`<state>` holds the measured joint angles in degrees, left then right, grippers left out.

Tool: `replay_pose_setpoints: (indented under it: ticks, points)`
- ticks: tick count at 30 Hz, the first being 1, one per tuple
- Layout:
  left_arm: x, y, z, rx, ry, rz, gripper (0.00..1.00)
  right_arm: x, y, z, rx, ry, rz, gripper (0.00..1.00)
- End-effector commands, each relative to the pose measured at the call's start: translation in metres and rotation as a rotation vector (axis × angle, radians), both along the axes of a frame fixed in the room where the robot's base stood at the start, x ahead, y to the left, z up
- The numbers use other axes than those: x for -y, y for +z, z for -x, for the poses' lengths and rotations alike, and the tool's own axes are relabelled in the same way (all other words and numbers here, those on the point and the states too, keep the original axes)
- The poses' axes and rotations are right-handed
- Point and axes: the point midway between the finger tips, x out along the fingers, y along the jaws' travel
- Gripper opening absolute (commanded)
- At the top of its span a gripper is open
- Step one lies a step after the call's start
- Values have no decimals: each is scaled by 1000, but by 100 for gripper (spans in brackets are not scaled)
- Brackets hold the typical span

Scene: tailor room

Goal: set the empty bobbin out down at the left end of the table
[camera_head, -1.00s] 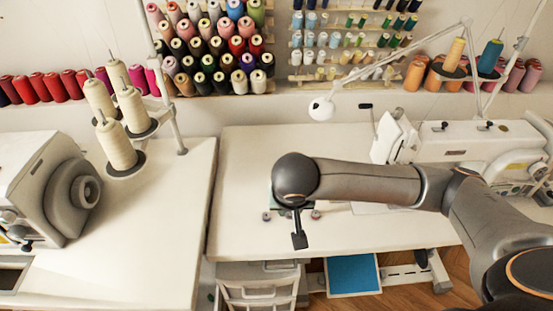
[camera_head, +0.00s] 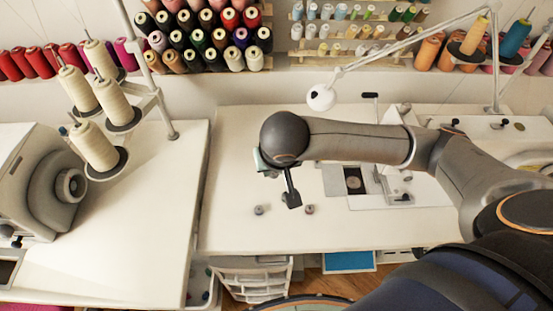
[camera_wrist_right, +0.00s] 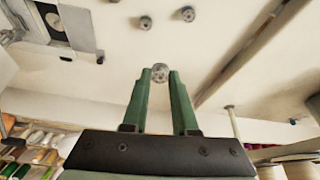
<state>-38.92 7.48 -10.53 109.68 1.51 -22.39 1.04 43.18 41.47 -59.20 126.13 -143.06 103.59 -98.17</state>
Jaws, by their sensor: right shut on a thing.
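My right gripper (camera_wrist_right: 160,80) is shut on a small grey metal bobbin (camera_wrist_right: 160,70), held between the tips of its green fingers. In the head view the wrist hides most of this gripper, and the held bobbin does not show. The gripper is over the left part of the white sewing table (camera_head: 230,232). Two other small grey bobbins lie apart on the table near its front edge, a left one (camera_head: 259,210) and a right one (camera_head: 309,209). Both also show in the wrist view, clear of the fingers. My left gripper is not in view.
The machine plate with a dark square opening (camera_head: 353,181) is to the right. A second table (camera_head: 140,225) with a machine and thread cones (camera_head: 93,147) stands left, across a narrow gap. A lamp (camera_head: 321,98) hangs behind my arm. Drawers (camera_head: 255,280) are below.

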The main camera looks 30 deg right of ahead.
Motion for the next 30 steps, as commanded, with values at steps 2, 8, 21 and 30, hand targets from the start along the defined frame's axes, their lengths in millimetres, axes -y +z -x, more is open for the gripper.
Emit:
replay_pose_setpoints:
  ticks: [2, 8, 21, 30]
  points:
    - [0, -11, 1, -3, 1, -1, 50, 13, -14, -17, -2, -8, 1, 0]
    - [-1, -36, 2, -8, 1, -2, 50, 38, -44, -56, -3, -5, -1, 0]
    - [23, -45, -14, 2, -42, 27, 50, 57, -83, -88, 0, -1, 0, 0]
    - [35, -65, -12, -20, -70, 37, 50, 60, -120, -92, -2, -1, -2, 0]
